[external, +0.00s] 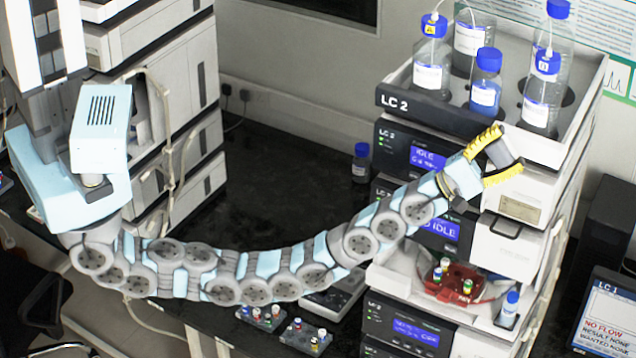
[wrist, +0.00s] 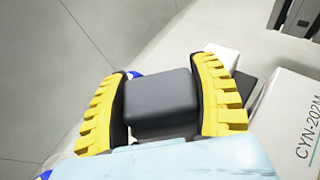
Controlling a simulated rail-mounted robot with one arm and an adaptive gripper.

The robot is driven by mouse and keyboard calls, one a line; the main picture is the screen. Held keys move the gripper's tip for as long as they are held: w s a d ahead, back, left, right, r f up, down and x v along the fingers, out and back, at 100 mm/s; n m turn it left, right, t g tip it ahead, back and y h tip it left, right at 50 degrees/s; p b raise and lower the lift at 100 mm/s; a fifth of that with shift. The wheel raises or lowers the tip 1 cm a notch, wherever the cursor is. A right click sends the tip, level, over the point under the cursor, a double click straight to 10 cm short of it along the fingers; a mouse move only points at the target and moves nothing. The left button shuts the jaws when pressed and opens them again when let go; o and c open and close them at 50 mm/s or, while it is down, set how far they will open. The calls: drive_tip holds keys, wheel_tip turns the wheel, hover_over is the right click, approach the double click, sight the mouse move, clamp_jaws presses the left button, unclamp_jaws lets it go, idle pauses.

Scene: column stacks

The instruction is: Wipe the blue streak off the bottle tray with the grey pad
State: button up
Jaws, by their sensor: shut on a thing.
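My gripper (external: 493,155) has yellow ridged fingers and is shut on the grey pad (external: 501,152). In the wrist view the dark grey pad (wrist: 160,103) sits squeezed between the two yellow fingers. The bottle tray (external: 440,118) is the grey tray on top of the LC 2 stack, holding several clear bottles with blue caps. The gripper and pad are in front of the tray's front right part in the external view; I cannot tell whether the pad touches it. No blue streak can be made out on the tray; bottles and the gripper hide parts of it.
Bottles (external: 432,62) stand close together in the tray. Below are instrument modules with lit displays (external: 428,158) and an open shelf with a red vial holder (external: 462,283). A small dark blue-capped bottle (external: 361,163) stands left of the stack. The dark bench (external: 290,190) is mostly clear.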

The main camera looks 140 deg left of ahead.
sight(533, 151)
drive_tip(key=shift+w+d+r+p, duration=0.25)
drive_tip(key=shift+d+p, duration=0.45)
drive_tip(key=shift+p, duration=0.8)
drive_tip(key=shift+w+d+p, duration=0.35)
drive_tip(key=shift+d+p, duration=0.35)
drive_tip(key=shift+p, duration=0.8)
drive_tip(key=shift+w+d+f+p, duration=0.1)
drive_tip(key=shift+d+f+p, duration=0.2)
drive_tip(key=shift+p, duration=0.35)
drive_tip(key=shift+d+r, duration=0.1)
drive_tip(key=shift+w+d+r+p, duration=0.15)
drive_tip(key=shift+d+p, duration=0.1)
drive_tip(key=shift+p, duration=0.5)
drive_tip(key=d+p, duration=0.2)
drive_tip(key=p, duration=0.1)
drive_tip(key=shift+w, duration=0.35)
drive_tip(key=shift+d, duration=0.1)
drive_tip(key=shift+w+f, duration=0.1)
drive_tip(key=shift+f, duration=0.15)
